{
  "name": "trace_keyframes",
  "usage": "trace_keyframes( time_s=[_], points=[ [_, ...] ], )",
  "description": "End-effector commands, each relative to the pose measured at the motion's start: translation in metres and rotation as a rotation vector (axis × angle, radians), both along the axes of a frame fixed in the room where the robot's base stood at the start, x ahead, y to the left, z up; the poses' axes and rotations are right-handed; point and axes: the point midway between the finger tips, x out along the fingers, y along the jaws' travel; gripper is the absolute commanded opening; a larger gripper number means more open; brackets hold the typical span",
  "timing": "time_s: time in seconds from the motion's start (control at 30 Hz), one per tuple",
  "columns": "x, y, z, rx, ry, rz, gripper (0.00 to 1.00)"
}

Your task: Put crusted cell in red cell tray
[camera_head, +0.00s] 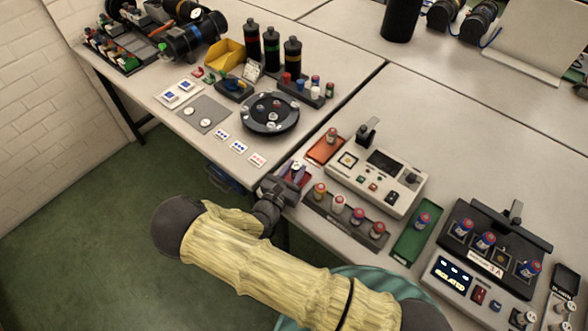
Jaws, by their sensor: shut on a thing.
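My gripper (291,181) is at the left end of the dark cell rack, near the table's front edge. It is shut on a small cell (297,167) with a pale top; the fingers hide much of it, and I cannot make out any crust. The red cell tray (322,150) lies just beyond and to the right of my gripper, apart from it. One cell (332,135) with a red top stands at its far end; its near part looks bare.
The dark rack (347,222) holds several cells. Behind it is a pale tester device (377,180). A green tray (407,243) with one blue cell (422,220) lies to the right, then a black charger (485,250). A round dark carousel (269,126) stands at the left.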

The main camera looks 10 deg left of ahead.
Motion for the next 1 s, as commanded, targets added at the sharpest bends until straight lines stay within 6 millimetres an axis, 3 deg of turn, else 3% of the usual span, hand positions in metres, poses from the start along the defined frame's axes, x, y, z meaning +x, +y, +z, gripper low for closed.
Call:
trace_keyframes(
  time_s=[0.2, 0.23, 0.33, 0.73, 1.0],
  points=[
    [0.0, 0.0, -0.004, 0.0, 0.0, 0.0, 0.06],
    [0.0, 0.0, -0.004, 0.0, 0.0, 0.0, 0.32],
    [0.0, 0.0, -0.004, 0.0, 0.0, 0.0, 0.51],
    [0.0, 0.0, 0.002, 0.0, 0.0, 0.001, 0.52],
    [-0.039, 0.015, -0.001, 0.001, 0.001, 0.004, 0.52]
  ],
)
